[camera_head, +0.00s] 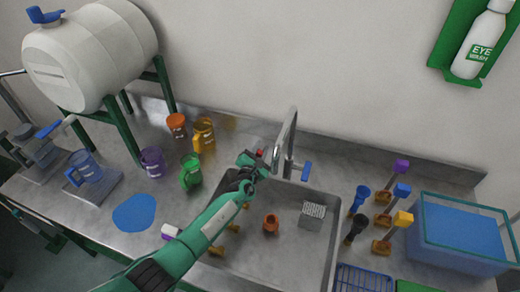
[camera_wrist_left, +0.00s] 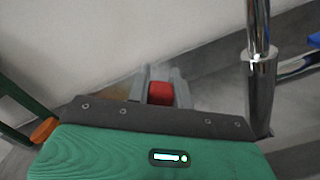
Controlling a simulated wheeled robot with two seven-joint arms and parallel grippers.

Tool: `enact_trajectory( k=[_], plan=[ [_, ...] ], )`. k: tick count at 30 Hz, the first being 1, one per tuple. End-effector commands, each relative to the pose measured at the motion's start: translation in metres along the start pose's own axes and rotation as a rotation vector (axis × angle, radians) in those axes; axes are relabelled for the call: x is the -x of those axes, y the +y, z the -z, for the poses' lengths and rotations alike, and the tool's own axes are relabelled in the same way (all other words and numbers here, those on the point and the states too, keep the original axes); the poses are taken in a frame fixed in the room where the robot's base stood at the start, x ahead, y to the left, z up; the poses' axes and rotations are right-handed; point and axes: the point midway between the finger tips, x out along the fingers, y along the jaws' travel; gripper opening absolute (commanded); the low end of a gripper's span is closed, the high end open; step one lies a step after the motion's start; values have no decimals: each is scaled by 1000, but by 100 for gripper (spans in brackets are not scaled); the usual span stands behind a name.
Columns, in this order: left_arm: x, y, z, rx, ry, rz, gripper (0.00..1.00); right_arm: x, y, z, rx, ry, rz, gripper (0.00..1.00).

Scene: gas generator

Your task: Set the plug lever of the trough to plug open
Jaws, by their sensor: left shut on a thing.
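The trough is a steel sink (camera_head: 262,262) set in the counter. Its tall faucet (camera_head: 287,142), with a blue handle, stands behind the back rim. A small red knob (camera_head: 260,152), which looks like the plug lever, is just left of the faucet base. My left gripper (camera_head: 256,157) reaches over the trough's back left corner and is shut on this knob. In the left wrist view the red knob (camera_wrist_left: 160,93) sits between the two grey fingers (camera_wrist_left: 158,82). The lever's stem and its setting are hidden. My right gripper is not in view.
An orange cup (camera_head: 176,124), a yellow jug (camera_head: 204,135) and a green jug (camera_head: 190,172) stand left of the gripper. Inside the trough are a brown cup (camera_head: 271,223) and a grey holder (camera_head: 313,215). Several coloured brushes and a blue bin (camera_head: 462,235) are at the right.

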Motion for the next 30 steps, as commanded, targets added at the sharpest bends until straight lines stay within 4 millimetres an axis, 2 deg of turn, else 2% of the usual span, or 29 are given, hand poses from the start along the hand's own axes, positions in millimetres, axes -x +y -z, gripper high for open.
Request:
enact_trajectory(
  k=[5,6,8,9,20,23,30],
  plan=[
    [0,-1,1,1,1,1,0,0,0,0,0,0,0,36],
    [0,-1,1,1,1,1,29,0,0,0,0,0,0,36],
    [0,-1,1,1,1,1,41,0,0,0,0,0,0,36],
    [0,0,1,1,1,1,44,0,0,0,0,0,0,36],
    [4,-1,1,2,2,1,44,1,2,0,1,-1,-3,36],
    [13,-1,1,5,2,1,44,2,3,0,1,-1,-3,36],
    [50,-1,1,6,2,2,44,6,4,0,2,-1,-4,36]
  ],
)
